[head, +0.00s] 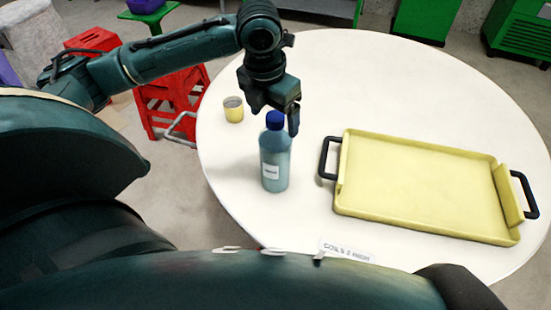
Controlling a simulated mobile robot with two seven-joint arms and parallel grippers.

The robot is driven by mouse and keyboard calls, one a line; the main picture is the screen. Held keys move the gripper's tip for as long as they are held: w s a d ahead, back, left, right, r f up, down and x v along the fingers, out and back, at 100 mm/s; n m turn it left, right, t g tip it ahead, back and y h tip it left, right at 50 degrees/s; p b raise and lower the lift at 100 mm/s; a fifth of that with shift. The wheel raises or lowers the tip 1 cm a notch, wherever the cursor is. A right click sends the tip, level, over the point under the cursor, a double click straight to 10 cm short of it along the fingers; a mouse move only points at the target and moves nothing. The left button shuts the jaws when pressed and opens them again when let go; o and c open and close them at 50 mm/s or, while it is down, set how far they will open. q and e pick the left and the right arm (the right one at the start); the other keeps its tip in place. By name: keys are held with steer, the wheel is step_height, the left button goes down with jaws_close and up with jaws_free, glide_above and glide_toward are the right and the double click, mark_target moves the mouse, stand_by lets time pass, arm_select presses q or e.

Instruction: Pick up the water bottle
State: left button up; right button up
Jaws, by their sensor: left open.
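The water bottle (275,160) stands upright on the white round table, with a teal body, a dark blue cap and a small white label. My left gripper (278,120) is open and points down at the cap of the bottle. One finger shows to the right of the cap; the other is mostly hidden, so I cannot tell whether either touches it. My right gripper is not in view.
A yellow tray (415,188) with black handles lies on the right of the white table (330,80). A small yellow cup (233,109) stands behind and left of the bottle. A red stool (170,103) is beyond the table's left edge. The table's back is clear.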

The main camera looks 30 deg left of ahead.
mark_target(276, 130)
arm_select(q)
steer(key=f, duration=0.3)
steer(key=w+f, duration=0.1)
steer(key=f, duration=0.1)
steer(key=shift+f, duration=0.15)
jaws_close()
stand_by(0.8)
